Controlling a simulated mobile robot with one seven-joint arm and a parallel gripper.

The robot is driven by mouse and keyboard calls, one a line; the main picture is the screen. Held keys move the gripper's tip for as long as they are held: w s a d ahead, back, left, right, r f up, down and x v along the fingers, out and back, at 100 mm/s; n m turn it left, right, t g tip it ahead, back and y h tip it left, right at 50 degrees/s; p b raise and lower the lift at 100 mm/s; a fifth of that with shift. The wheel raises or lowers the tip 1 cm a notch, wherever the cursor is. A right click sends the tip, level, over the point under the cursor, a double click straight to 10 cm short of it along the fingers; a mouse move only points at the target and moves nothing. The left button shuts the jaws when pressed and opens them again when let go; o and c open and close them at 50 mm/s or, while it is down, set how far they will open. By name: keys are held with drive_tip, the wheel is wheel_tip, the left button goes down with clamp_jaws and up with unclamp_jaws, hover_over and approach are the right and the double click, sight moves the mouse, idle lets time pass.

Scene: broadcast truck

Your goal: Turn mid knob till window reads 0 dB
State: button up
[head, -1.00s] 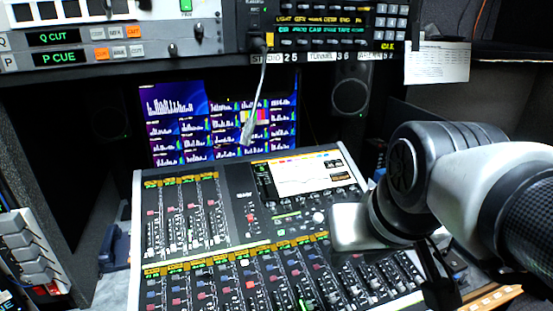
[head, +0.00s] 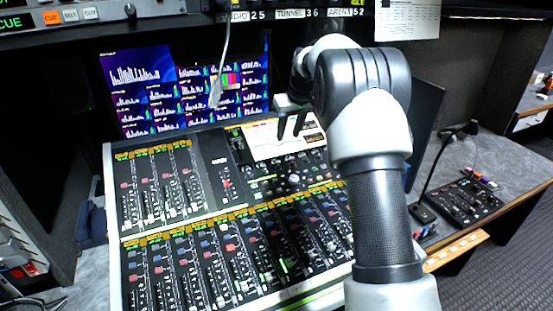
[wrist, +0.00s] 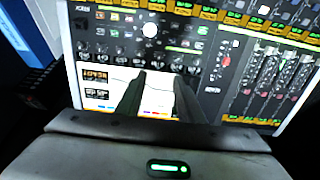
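The mixing console (head: 213,183) stands below the monitor wall. Its white screen (head: 262,140) is partly covered by my gripper and shows in the wrist view (wrist: 112,101). A row of small dark knobs (wrist: 119,51) runs along the screen's edge; which one is the mid knob I cannot tell. Two small dark windows with amber digits (wrist: 95,75) sit at the screen's side; their reading is too blurred to tell. My gripper (head: 291,124) is over the screen, its two black fingers apart with nothing between them. The fingers also show in the wrist view (wrist: 160,90), pointing toward the knob row.
A larger white knob (head: 293,179) stands below the small knobs. A gooseneck microphone (head: 440,170) and a small black panel (head: 458,202) lie to the right. Fader rows fill the console's front.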

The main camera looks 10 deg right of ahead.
sight(279, 165)
drive_tip(key=x, duration=1.8)
drive_tip(key=shift+w+f+p, duration=0.25)
drive_tip(key=shift+p, duration=0.15)
clamp_jaws()
